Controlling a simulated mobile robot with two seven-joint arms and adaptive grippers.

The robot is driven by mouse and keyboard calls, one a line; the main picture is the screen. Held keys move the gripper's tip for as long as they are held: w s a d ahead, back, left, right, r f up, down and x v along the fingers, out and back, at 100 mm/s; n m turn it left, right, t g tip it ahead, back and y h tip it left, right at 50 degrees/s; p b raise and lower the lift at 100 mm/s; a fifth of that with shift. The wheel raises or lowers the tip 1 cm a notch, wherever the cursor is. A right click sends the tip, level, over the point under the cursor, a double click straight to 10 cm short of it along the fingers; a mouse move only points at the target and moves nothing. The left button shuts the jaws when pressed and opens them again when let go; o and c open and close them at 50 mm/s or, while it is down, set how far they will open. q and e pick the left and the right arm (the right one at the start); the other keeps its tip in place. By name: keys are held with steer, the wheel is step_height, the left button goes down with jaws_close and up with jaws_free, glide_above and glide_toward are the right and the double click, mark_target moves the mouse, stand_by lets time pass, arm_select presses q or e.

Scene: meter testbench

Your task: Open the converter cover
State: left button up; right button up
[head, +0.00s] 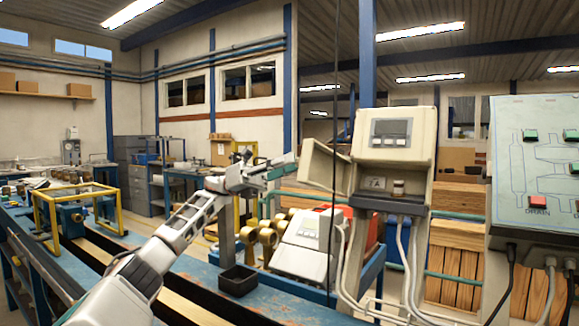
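The converter (420,155) is a beige box with a grey display and small buttons, right of centre. Its cover (325,172) stands swung out from the box's left side, at an angle to it. Below the display, a small opening shows a label and a small round part. My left gripper (286,167) reaches in from the left, and its tips are at the cover's outer left edge. I cannot tell whether they touch it, or whether the fingers are open or shut. My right gripper is not in view.
A control panel (545,180) with green and red buttons stands at the right. Cables (409,260) hang below the converter. A tilted pale device (305,245), brass fittings (262,243) and a black bin (238,280) sit on the blue bench. A yellow frame (80,190) stands left.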

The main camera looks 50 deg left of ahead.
arm_select(q)
steer(key=shift+f, duration=0.1)
steer(key=v, duration=0.7)
stand_by(0.5)
steer(key=shift+a, duration=0.15)
